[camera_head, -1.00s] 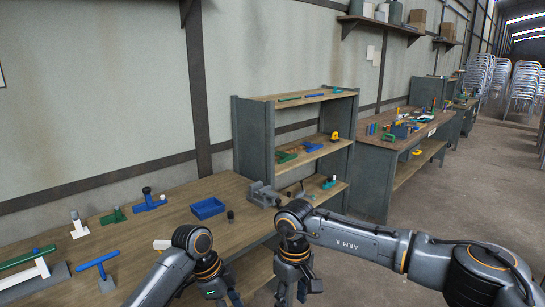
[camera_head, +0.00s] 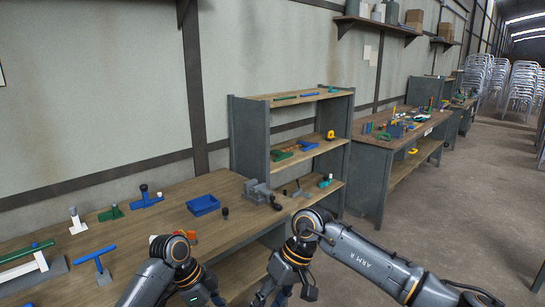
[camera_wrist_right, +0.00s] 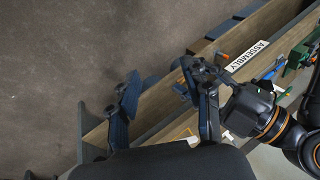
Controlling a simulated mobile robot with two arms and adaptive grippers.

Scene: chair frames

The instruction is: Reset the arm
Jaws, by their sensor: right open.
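My right arm (camera_head: 365,258) comes in from the right in the head view, bent at an orange-ringed joint. Its gripper (camera_head: 284,294) hangs down at the bottom edge, in front of the workbench, with its fingers apart and nothing between them. In the right wrist view this gripper (camera_wrist_right: 160,75) is open and empty, with the bench edge and floor behind it. My left arm (camera_head: 150,283) rises from the bottom left in front of the bench. Its fingers are cut off below the head view. The left wrist (camera_wrist_right: 262,108) shows at the right of the wrist view, close beside my right gripper.
The wooden workbench (camera_head: 120,262) holds a blue tray (camera_head: 203,205), a grey vise (camera_head: 257,190), and green, blue and white parts. A shelf unit (camera_head: 250,135) stands behind it. Another bench (camera_head: 380,155) stands farther right. The floor (camera_head: 460,210) at right is clear.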

